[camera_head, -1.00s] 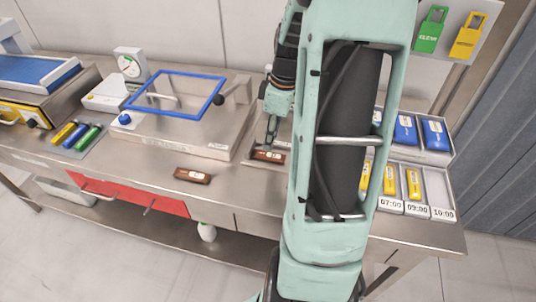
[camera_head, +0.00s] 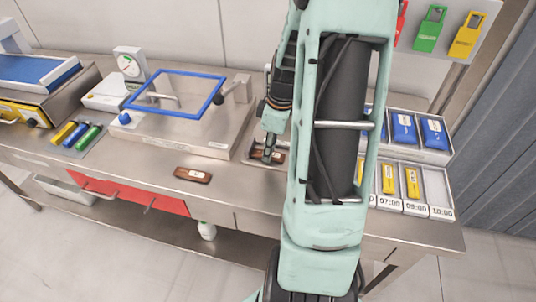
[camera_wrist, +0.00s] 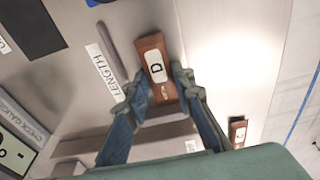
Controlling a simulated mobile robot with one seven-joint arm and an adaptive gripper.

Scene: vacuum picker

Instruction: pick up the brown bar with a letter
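A brown bar with a white label and the letter D (camera_wrist: 157,68) lies in front of my gripper in the wrist view. In the wrist view my gripper (camera_wrist: 162,75) is open, with one fingertip on each side of the bar's near half. I cannot tell whether the fingers touch it. A second brown bar with a white label (camera_head: 193,174) lies near the front edge and shows in the wrist view (camera_wrist: 237,132).
A steel box with a blue frame (camera_head: 178,95) stands left of my gripper. A strip marked LENGTH (camera_wrist: 103,70) and a thin raised rail (camera_wrist: 115,55) lie beside the lettered bar. Trays of blue and yellow packs (camera_head: 405,155) stand at right, partly behind my arm.

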